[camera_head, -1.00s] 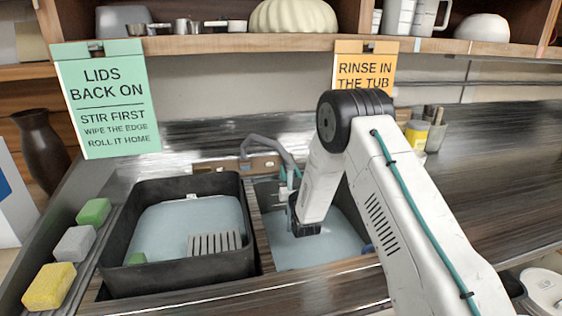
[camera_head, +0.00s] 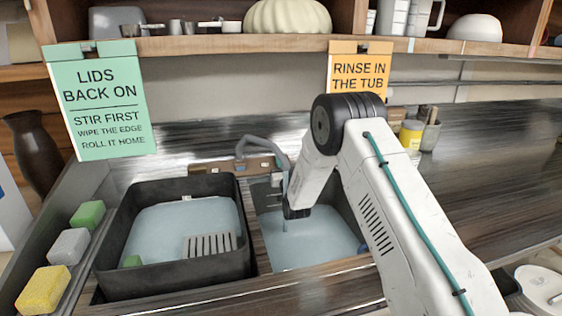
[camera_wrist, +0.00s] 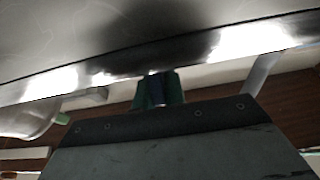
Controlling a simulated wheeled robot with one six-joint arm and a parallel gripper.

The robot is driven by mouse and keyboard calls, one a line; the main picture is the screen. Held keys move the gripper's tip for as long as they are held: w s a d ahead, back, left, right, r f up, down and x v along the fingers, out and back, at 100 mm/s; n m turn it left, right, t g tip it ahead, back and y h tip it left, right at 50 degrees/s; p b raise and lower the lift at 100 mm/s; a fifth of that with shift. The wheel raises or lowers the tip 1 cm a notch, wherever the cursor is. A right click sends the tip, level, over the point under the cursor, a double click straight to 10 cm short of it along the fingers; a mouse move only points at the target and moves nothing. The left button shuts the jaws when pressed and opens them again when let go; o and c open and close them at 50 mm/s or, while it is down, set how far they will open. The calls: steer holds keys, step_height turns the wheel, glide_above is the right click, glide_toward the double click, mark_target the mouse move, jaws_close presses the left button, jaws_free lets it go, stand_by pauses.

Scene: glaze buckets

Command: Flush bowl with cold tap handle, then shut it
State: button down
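The grey curved tap (camera_head: 262,148) stands behind the right basin, whose bluish bottom (camera_head: 310,245) shows in the head view. My gripper (camera_head: 296,211) is over this basin, just right of the tap's spout, and partly hidden by my own arm. A thin pale line hangs below the spout; I cannot tell if it is water. I cannot pick out the cold handle there. In the wrist view, dark green finger-like parts (camera_wrist: 157,90) stand close together with a dark bluish piece between them. Whether they grip it is unclear.
A black tub (camera_head: 180,285) with bluish water and a grate stands left of the basin. Sponges (camera_head: 68,246) line the left edge. A yellow pot (camera_head: 411,134) stands behind my arm. The counter at the right (camera_head: 490,180) is mostly clear.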

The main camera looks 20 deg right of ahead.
steer(key=m+h, duration=0.2)
steer(key=h, duration=0.1)
steer(key=shift+a, duration=0.15)
steer(key=shift+m+g+h, duration=0.6)
steer(key=shift+m+h, duration=0.75)
steer(key=shift+m, duration=0.05)
steer(key=shift+m+g+h, duration=0.6)
steer(key=shift+m+h, duration=0.75)
steer(key=shift+m, duration=0.05)
steer(key=c, duration=1.5)
jaws_free()
steer(key=shift+o, duration=0.2)
steer(key=shift+d, duration=0.2)
